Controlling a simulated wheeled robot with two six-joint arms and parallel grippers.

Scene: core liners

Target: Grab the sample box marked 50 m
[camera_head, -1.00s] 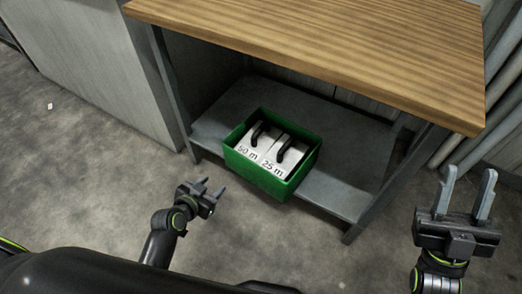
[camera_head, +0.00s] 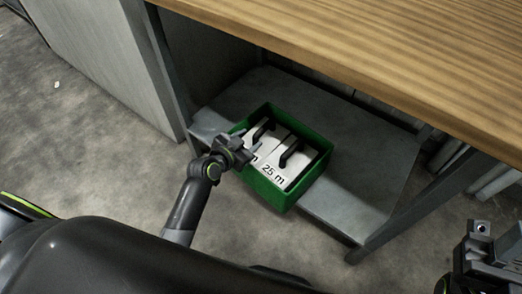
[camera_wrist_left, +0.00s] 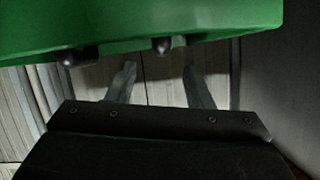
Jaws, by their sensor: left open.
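The green crate (camera_head: 279,196) stands on the lower shelf and holds two white boxes side by side with black handles. The right box (camera_head: 272,172) reads "25 m". The left box (camera_head: 252,151) is partly covered by my left gripper (camera_head: 247,142), and only an "m" of its label shows. My left gripper is open over the crate's left side, near the left box's handle (camera_head: 263,129); contact cannot be told. In the left wrist view its two fingers (camera_wrist_left: 160,84) are apart with nothing visible between them, and the green crate (camera_wrist_left: 150,22) fills the top. My right gripper (camera_head: 482,238) is partly cut off at lower right.
A wooden tabletop (camera_head: 370,50) overhangs the grey lower shelf (camera_head: 358,205). A grey table leg (camera_head: 400,205) stands right of the crate. A grey cabinet side (camera_head: 105,65) is at left. Bare shelf lies right of the crate, and the floor in front is clear.

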